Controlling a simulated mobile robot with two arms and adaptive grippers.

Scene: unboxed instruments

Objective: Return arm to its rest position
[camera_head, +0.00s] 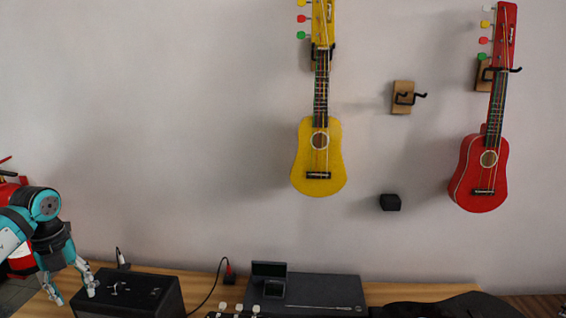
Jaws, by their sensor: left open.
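My left arm comes in from the left edge with teal and dark joints. Its gripper (74,293) is open, fingers apart and pointing down, with nothing seen between them. It is low at the left, beside the left end of a black amplifier-like box (150,292); one fingertip overlaps the box in the picture, and I cannot tell whether they touch. A yellow ukulele (320,155) hangs on a wall hook at the centre. A red ukulele (479,175) hangs tilted on another hook at the right. My right gripper is not in view.
An empty wall hanger (402,98) sits between the ukuleles, above a small black wall block (390,202). A wooden surface (420,292) along the bottom carries a flat grey case (325,290). A dark instrument body (455,306) shows lower right. The left wall is clear.

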